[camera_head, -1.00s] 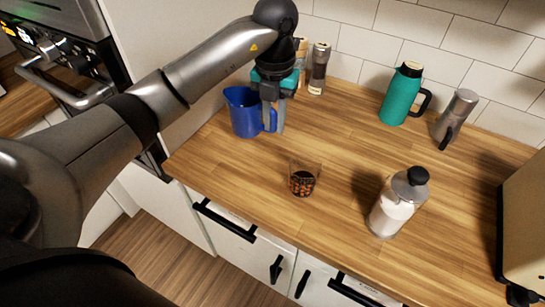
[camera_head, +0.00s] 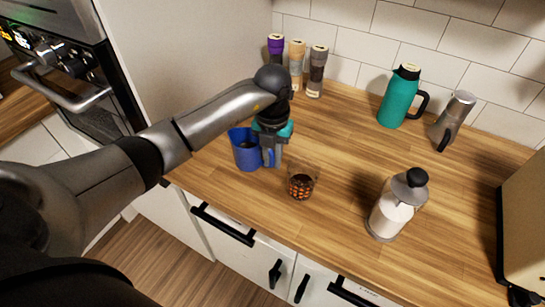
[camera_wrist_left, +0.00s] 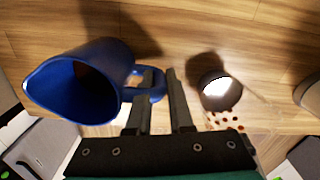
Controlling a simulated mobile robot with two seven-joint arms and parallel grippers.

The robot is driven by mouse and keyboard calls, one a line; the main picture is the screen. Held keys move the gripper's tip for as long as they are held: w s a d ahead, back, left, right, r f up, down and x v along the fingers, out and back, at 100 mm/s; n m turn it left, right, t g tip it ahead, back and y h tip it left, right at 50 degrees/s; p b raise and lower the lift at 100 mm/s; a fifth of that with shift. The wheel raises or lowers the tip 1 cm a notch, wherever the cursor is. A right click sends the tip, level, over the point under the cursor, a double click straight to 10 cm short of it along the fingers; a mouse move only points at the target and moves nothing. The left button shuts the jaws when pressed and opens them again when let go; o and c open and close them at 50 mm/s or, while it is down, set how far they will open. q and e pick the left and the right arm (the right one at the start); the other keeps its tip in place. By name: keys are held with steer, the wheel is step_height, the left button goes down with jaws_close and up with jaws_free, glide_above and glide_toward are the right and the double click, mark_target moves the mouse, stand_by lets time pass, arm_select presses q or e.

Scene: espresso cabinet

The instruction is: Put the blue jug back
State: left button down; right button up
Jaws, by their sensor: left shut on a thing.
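The blue jug (camera_head: 244,152) is near the front edge of the wooden counter, at the left. My left gripper (camera_head: 271,158) points down and is shut on the jug's handle. In the left wrist view the jug (camera_wrist_left: 98,102) lies left of the fingers (camera_wrist_left: 162,82), with its open mouth and spout facing left and its handle between the fingers. I cannot tell whether its base touches the counter. My right gripper is not in view.
A clear glass with brown beans (camera_head: 302,185) stands close to the right of my left gripper. A white jar with a black knob (camera_head: 396,207), a teal flask (camera_head: 400,98) and a metal pot (camera_head: 455,118) stand further right. Several bottles (camera_head: 316,72) line the back wall.

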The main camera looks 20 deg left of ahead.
arm_select(q)
steer(key=shift+f, duration=0.15)
steer(key=c, duration=0.8)
jaws_free()
step_height(320, 180, up, 12)
steer(key=shift+r, duration=0.2)
